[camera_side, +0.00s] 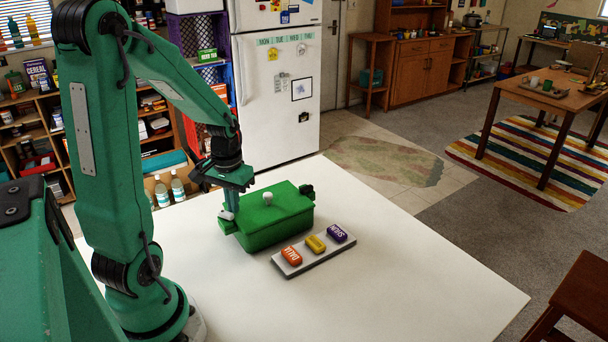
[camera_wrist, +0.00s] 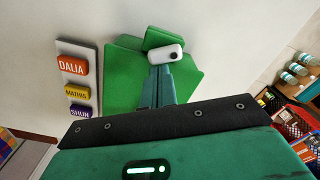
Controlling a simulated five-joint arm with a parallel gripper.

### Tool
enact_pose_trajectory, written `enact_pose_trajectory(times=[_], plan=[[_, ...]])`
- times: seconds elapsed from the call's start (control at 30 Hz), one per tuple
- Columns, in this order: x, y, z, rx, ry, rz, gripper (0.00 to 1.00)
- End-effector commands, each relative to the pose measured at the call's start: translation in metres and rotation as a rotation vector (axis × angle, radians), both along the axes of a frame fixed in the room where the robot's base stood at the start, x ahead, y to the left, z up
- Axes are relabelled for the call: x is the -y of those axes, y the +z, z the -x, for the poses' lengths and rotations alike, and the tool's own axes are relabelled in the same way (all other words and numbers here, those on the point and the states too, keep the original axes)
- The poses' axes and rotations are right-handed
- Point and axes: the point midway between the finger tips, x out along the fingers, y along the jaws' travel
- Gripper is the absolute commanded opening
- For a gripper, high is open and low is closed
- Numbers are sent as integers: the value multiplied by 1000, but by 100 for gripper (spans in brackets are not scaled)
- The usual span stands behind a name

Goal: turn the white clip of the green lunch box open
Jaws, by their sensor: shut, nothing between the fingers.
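The green lunch box (camera_side: 273,222) sits on the white table with its lid down and a white knob (camera_side: 267,198) on top. Its white clip (camera_side: 226,215) is on the left end, low under my gripper (camera_side: 230,204). In the wrist view the white clip (camera_wrist: 166,53) with a dark pivot dot lies slightly tilted across the tips of my fingers, beside a green block (camera_wrist: 163,38). My gripper is shut and empty, its fingers together at or very near the clip; I cannot tell whether they touch it. A dark clip (camera_side: 307,191) is at the box's right end.
A grey strip (camera_side: 318,257) with orange, yellow and purple name tags lies in front of the box. The table's right side (camera_side: 430,275) is clear. Bottles (camera_side: 177,187) and shelves stand beyond the table's far left edge, beside the fridge (camera_side: 280,90).

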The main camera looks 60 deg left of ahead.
Motion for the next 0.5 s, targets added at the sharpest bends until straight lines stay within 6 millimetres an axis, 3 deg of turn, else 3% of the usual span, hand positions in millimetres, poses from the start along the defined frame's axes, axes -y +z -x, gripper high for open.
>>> enact_pose_trajectory(times=[0.5], plan=[[6,0,3,1,1,0,0]])
